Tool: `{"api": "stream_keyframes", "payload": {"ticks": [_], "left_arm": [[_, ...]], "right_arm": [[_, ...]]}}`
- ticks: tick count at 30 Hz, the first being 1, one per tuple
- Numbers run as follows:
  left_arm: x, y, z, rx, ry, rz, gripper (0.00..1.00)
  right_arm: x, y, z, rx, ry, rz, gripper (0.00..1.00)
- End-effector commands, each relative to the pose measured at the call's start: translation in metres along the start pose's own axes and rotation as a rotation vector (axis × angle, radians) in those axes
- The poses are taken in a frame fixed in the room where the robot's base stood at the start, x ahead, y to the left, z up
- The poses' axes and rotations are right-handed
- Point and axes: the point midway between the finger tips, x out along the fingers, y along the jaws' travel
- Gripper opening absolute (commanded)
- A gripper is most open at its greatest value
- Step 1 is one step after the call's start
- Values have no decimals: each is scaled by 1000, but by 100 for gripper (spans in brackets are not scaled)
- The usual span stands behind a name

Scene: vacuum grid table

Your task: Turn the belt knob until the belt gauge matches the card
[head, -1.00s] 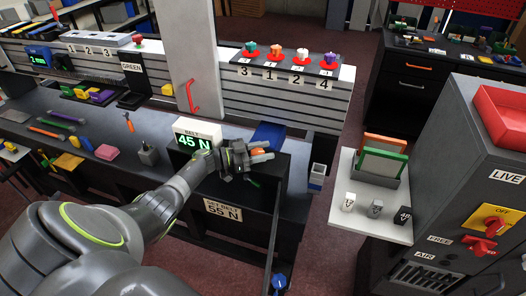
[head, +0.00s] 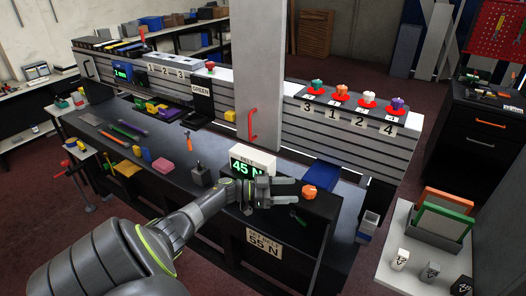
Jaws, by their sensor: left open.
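The belt gauge (head: 253,159) is a white box whose green display reads 45 N. The card (head: 264,242) on the front of the bench below it reads 55 N. The orange belt knob (head: 309,191) sits on the dark bench top to the right of the gauge. My left gripper (head: 291,191) is open and empty, with its fingers pointing right towards the knob. The knob shows just beyond the fingertips, not between them. The gripper body overlaps the lower front of the gauge in the picture. My right gripper is not in view.
A grey post with a red handle (head: 253,124) stands behind the gauge. A slatted rail carries several coloured knobs on red bases (head: 341,93). A blue tray (head: 322,175) lies behind the belt knob. Tools and coloured blocks lie on the bench at left.

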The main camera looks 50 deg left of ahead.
Motion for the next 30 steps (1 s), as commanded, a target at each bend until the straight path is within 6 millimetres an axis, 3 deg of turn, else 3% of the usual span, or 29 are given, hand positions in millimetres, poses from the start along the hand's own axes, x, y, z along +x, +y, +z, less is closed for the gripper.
{"api": "stream_keyframes", "payload": {"ticks": [1,6,12,25,30], "left_arm": [[-15,0,5,2,-6,0,64],[-52,0,4,1,-3,1,64],[-78,0,2,1,-1,1,64],[-86,0,0,0,2,1,64],[-71,4,3,26,45,-32,64]], "right_arm": [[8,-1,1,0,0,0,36],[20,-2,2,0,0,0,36],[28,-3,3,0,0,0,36],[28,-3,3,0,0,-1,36],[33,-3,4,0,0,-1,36]]}}
